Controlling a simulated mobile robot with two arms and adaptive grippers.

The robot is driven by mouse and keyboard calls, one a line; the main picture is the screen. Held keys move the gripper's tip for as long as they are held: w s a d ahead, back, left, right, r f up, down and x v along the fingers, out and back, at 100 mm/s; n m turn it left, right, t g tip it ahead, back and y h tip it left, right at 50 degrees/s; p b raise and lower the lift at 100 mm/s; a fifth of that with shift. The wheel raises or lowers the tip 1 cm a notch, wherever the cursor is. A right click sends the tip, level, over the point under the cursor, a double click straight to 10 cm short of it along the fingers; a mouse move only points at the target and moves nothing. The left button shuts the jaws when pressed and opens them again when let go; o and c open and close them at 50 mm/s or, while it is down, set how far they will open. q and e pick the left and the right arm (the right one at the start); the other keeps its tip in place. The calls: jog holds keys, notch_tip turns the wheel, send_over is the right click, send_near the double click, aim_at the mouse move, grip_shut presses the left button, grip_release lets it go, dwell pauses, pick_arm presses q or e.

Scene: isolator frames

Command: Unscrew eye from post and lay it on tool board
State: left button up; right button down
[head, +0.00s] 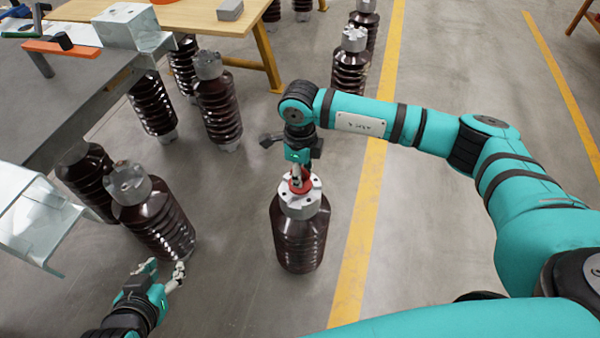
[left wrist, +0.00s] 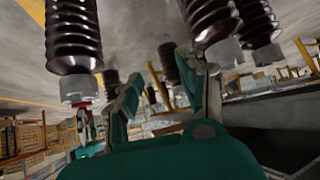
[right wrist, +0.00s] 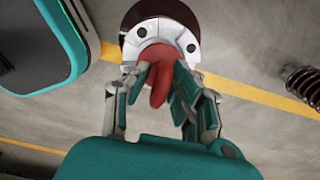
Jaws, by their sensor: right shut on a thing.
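The red eye (head: 300,187) sits on the grey cap of the brown ribbed post (head: 299,235), which stands upright on the floor in the middle of the head view. My right gripper (head: 297,172) points down over it and is shut on the eye. In the right wrist view, the fingertips (right wrist: 162,75) close on both sides of the red eye (right wrist: 158,55), against the bolted grey cap (right wrist: 135,42). The eye's thread is hidden. My left gripper (head: 164,273) is low at the left, empty, with its fingers (left wrist: 168,95) apart. I cannot tell which surface is the tool board.
A wooden table (head: 195,15) stands behind. Several other brown posts (head: 155,215) stand left and behind. The floor right of the yellow line (head: 362,230) is clear.

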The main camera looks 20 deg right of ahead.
jog(key=shift+r+p, duration=0.4)
jog(key=shift+r, duration=0.3)
jog(key=shift+r+p, duration=0.4)
jog(key=shift+r, duration=0.2)
jog(key=shift+r+p, duration=0.95)
jog(key=shift+r, duration=0.45)
jog(key=shift+r+p, duration=0.65)
jog(key=shift+r, duration=0.3)
pick_arm(q)
jog(key=s+a+f+g+y, duration=0.1)
jog(key=s+a+f+g, duration=0.2)
jog(key=s, duration=0.6)
jog(key=shift+f+g, duration=1.05)
jog(key=shift+g, duration=0.45)
pick_arm(e)
jog(key=shift+r, duration=0.25)
